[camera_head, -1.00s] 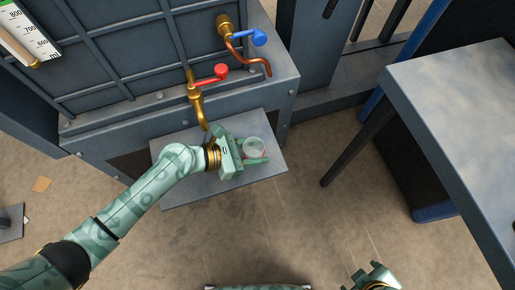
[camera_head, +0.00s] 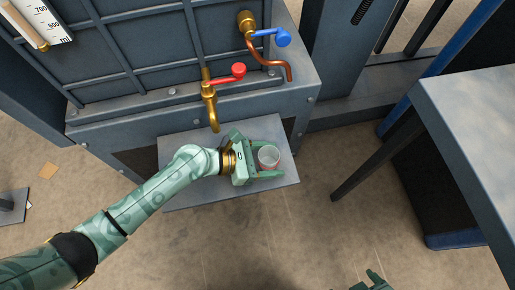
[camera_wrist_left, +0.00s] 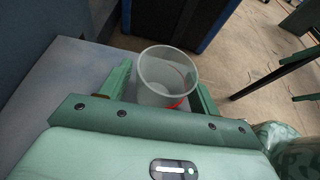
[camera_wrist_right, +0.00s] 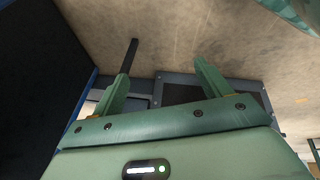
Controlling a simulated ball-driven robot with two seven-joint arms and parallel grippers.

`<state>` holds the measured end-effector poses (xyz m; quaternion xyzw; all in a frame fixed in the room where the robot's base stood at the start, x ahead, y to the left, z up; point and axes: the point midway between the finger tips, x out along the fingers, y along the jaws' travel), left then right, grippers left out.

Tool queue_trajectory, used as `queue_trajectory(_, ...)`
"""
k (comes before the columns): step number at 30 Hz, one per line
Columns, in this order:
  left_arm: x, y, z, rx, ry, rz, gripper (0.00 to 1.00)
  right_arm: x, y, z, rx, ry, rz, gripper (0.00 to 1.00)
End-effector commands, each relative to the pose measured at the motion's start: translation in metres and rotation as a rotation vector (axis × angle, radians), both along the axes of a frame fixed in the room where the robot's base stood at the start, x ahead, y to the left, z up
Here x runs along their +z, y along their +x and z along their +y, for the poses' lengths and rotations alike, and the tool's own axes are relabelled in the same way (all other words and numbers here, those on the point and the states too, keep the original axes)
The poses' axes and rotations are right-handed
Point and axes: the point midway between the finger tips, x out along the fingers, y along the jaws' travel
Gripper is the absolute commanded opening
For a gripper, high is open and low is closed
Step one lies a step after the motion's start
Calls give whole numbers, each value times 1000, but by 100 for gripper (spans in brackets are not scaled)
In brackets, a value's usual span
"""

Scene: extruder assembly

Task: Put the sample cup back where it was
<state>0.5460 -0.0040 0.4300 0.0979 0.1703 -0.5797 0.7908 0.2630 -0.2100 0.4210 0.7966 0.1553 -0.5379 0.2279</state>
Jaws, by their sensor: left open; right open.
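The sample cup (camera_head: 268,157) is clear with a red line and stands upright on the grey shelf (camera_head: 190,193) below the taps. My left gripper (camera_head: 268,160) is open with its fingers on either side of the cup. My right gripper (camera_head: 372,282) is at the bottom edge of the head view. In the right wrist view its fingers (camera_wrist_right: 160,85) are apart with nothing between them.
A brass tap with a red handle (camera_head: 226,77) hangs over the shelf's back edge. A tap with a blue handle (camera_head: 271,38) and copper spout is to its right. A grey table (camera_head: 480,120) stands at the right.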

Motion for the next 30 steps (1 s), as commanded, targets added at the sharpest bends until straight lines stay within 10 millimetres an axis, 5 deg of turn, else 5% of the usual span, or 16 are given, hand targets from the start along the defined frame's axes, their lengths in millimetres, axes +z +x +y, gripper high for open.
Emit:
queue_trajectory(8, -7, -1, 0, 0, 0, 3, 62, -6, 0, 1, -3, 8, 1, 77)
queue_trajectory(9, -3, -1, 4, 1, 3, 1, 62, 5, 6, 5, -9, 24, -27, 77)
queue_trajectory(24, 53, -34, 114, 1, 4, -5, 62, -17, -70, -69, 84, -278, 292, 77)
queue_trajectory(30, 61, -42, 138, 1, -1, -2, 62, -32, -88, -76, 88, -287, 342, 77)
